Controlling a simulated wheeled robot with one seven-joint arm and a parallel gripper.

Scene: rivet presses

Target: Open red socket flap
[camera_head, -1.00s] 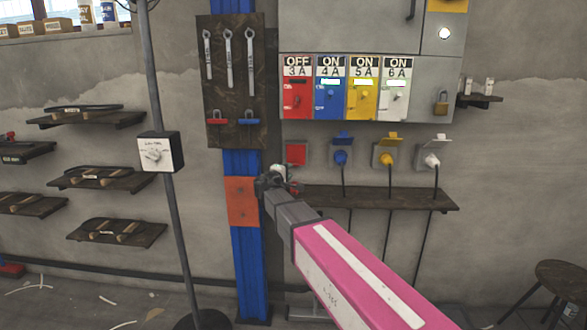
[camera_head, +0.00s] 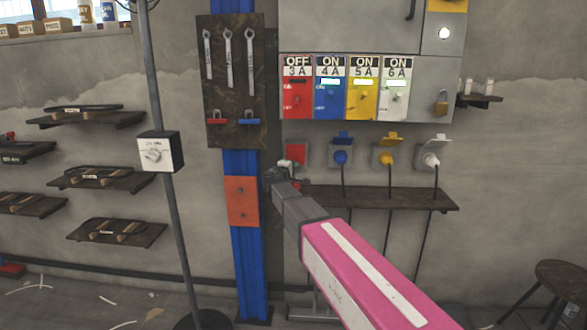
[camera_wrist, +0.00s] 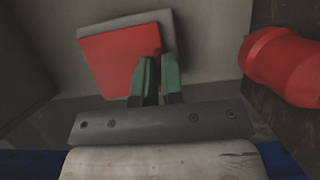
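The red socket flap (camera_head: 297,152) is a square red plate on a grey socket box on the wall, at the left end of the socket row. It lies flat over the socket and looks shut. In the wrist view, the red flap (camera_wrist: 112,58) appears tilted, just beyond my fingertips. My gripper (camera_wrist: 158,62) has its two green fingers close together, with only a narrow gap and nothing seen between them. The fingers overlap the flap's lower right edge; I cannot tell whether they touch it. In the head view, my gripper (camera_head: 287,164) is at the flap's lower left, partly hidden by my wrist.
A red cylindrical plug-like part (camera_wrist: 285,65) is close on the right in the wrist view. Blue (camera_head: 341,156), yellow (camera_head: 385,156) and white (camera_head: 430,159) sockets have raised flaps and cables. A dark shelf (camera_head: 400,199) runs below, and a blue post (camera_head: 248,265) stands left.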

